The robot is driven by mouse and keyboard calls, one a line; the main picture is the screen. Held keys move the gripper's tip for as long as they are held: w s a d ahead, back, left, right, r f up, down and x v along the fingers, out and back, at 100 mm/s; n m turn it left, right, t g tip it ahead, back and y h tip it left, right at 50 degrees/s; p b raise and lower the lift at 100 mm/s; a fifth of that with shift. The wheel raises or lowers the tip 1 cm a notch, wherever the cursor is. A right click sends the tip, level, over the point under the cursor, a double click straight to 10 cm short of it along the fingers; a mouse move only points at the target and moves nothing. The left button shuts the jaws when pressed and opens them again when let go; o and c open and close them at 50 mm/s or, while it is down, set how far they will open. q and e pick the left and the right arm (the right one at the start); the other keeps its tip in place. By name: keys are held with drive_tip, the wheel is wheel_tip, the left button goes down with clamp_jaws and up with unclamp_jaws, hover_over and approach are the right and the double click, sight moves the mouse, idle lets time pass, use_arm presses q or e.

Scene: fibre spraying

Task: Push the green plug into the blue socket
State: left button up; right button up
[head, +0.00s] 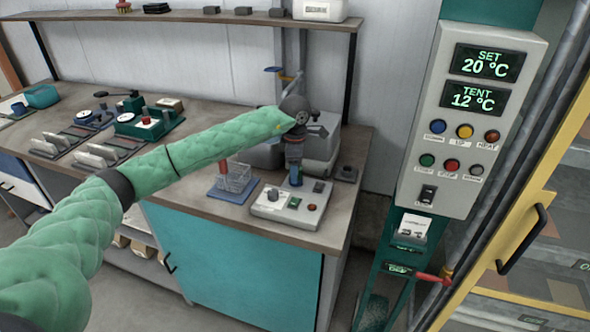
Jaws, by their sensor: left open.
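My left arm in its green quilted sleeve reaches in from the left, and its dark left gripper (316,124) is over the right end of the bench. It is open; I see nothing held in it. I cannot tell whether this blue part is the socket. I cannot make out a green plug; the arm hides part of the bench. My right gripper is not in view.
The grey box with knobs (272,207) sits near the bench's front edge. A wire basket on a blue base (228,192) stands left of it. A control cabinet (467,120) and yellow-framed door (500,225) are at the right. A shelf (200,17) runs above.

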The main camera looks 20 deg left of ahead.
use_arm(q)
wheel_tip(320, 180, up, 6)
drive_tip(key=shift+f+b, duration=0.1)
drive_tip(key=shift+b, duration=0.85)
drive_tip(key=shift+r, duration=0.75)
